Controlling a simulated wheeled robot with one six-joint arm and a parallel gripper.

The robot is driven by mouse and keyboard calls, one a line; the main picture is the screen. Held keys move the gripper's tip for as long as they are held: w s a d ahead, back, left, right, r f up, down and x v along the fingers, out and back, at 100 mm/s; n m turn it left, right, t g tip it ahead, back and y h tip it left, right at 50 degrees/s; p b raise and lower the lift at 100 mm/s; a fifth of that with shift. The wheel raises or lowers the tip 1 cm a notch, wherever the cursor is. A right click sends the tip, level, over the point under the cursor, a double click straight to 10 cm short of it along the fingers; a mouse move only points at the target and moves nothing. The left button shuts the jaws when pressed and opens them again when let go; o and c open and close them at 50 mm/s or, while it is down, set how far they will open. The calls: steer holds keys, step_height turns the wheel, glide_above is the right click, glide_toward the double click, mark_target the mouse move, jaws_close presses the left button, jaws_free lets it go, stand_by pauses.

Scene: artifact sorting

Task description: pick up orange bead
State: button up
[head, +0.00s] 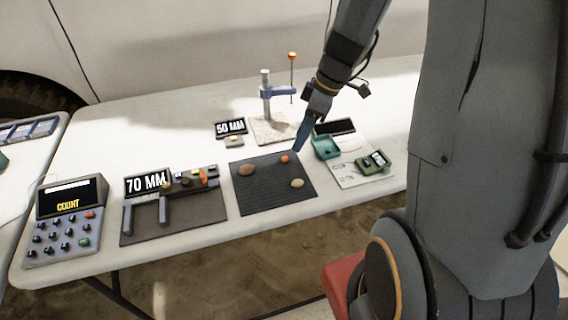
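The orange bead (285,159) is small and round and lies near the back right of a dark mat (262,200) on the white table. My gripper (299,146) points down just above and to the right of the bead, at the mat's back right corner. Its blue fingers show almost edge-on, so I cannot tell whether they are apart. The bead looks clear of the fingers. A brown stone-like piece (246,170) and a tan one (297,183) also lie on the mat.
A teal tray (325,148) and a green device (373,162) sit right of the mat. A stand with an orange-topped rod (292,72) rises behind. A gauge with a 70 MM display (148,184) and a COUNT keypad (67,218) are left. The table's front edge is clear.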

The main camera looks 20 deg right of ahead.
mark_target(286, 157)
steer(key=shift+n, duration=0.9)
steer(key=shift+w+a+f+p, duration=0.15)
steer(key=shift+w+a+f, duration=0.35)
steer(key=shift+f, duration=0.9)
steer(key=shift+w+a+f+p, duration=0.1)
steer(key=shift+w+a+f, duration=0.35)
steer(key=shift+f, duration=1)
steer(key=shift+w+a+f+p, duration=0.2)
steer(key=shift+w+f, duration=0.45)
steer(key=shift+f, duration=0.75)
steer(key=shift+t+y, duration=0.3)
jaws_close()
